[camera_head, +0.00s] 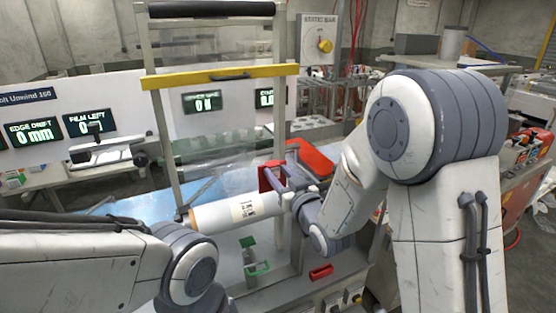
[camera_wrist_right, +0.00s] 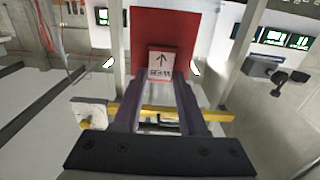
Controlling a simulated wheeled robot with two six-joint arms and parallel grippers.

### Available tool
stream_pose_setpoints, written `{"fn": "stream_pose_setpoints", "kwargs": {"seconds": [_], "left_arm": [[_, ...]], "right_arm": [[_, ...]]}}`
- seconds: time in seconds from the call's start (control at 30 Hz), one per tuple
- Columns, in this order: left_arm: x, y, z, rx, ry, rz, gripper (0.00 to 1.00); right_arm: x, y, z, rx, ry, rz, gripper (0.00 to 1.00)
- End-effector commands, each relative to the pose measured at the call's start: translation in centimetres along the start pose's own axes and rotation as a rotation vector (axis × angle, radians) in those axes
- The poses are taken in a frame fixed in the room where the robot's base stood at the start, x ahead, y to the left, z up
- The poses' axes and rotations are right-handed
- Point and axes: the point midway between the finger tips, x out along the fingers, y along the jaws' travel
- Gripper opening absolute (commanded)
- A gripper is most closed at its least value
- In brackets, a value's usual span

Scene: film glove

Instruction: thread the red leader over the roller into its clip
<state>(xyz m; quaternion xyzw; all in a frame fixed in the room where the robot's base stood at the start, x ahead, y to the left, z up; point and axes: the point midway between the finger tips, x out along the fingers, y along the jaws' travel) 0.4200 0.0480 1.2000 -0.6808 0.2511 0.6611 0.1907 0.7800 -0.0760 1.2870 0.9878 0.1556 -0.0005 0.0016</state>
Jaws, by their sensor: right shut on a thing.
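The red leader (camera_head: 267,181) is a flat red panel in front of the frame's right post. My right gripper (camera_head: 283,177) is shut on it. In the right wrist view the leader (camera_wrist_right: 167,28) stands across the fingertips (camera_wrist_right: 165,78), with a white arrow label on its lower part. A dark roller (camera_head: 210,9) spans the top of the upright frame, well above the leader. A green clip-like part (camera_head: 258,268) sits low in front of the film roll; I cannot tell if it is the leader's clip. My left gripper is out of view; only its arm shows.
A white film roll (camera_head: 222,214) lies left of my right gripper. A yellow bar (camera_head: 220,77) crosses the frame below the dark roller. The frame's opening between bar and roller looks clear.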

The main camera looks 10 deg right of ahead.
Motion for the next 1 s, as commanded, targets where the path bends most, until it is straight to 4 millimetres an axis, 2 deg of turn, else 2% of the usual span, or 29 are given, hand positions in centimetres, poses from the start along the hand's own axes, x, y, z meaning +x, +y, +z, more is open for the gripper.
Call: {"fn": "stream_pose_setpoints", "kwargs": {"seconds": [0.27, 0.47, 1.0], "left_arm": [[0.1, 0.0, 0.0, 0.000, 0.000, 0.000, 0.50], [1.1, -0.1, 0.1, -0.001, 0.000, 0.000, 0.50], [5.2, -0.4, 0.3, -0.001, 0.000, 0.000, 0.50]], "right_arm": [[0.1, -0.2, 0.1, 0.000, 0.001, -0.002, 0.00], [-0.1, -0.2, 0.2, 0.002, 0.004, -0.002, 0.00], [3.6, -0.2, 4.1, 0.002, 0.001, -0.002, 0.00]]}}
